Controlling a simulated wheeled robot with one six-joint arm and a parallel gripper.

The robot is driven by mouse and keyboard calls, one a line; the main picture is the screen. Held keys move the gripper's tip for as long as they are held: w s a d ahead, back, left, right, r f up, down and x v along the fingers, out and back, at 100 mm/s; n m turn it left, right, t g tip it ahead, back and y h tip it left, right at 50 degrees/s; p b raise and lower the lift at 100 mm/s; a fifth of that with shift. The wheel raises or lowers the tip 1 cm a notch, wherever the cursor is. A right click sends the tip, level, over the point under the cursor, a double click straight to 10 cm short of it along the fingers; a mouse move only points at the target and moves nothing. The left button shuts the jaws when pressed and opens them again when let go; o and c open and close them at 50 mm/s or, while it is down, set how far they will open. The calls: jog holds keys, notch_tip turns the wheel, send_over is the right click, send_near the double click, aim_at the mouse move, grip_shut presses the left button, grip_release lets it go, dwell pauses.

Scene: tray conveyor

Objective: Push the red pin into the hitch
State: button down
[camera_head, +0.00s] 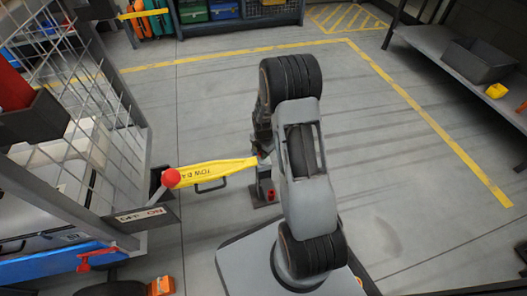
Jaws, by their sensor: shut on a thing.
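The red pin shows as a round red knob (171,178) at the left end of a yellow tow bar (220,170). It is beside a dark bracket (150,218) on the cart, which looks like the hitch. The pin's shaft is hidden below the knob, so I cannot tell how deep it sits. My gripper (263,159) is partly hidden by my arm. It is at the bar's right end, appears shut on the bar, and is apart from the red knob. The bar lies nearly level, with a dark loop handle (211,187) on its near side.
A wire-sided cart (120,110) stands at the left. A dark block with red marks (265,195) is just below my gripper. A shelf with a grey bin (478,62) is at the right, crates (193,13) at the back. The yellow-lined floor between is clear.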

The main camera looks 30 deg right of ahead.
jog(key=shift+f, duration=0.35)
jog(key=c, duration=1)
grip_release()
jog(key=shift+r, duration=0.15)
notch_tip(320, 180, up, 14)
jog(key=p, duration=0.5)
jog(key=shift+f+p, duration=0.2)
jog(key=shift+p, duration=0.1)
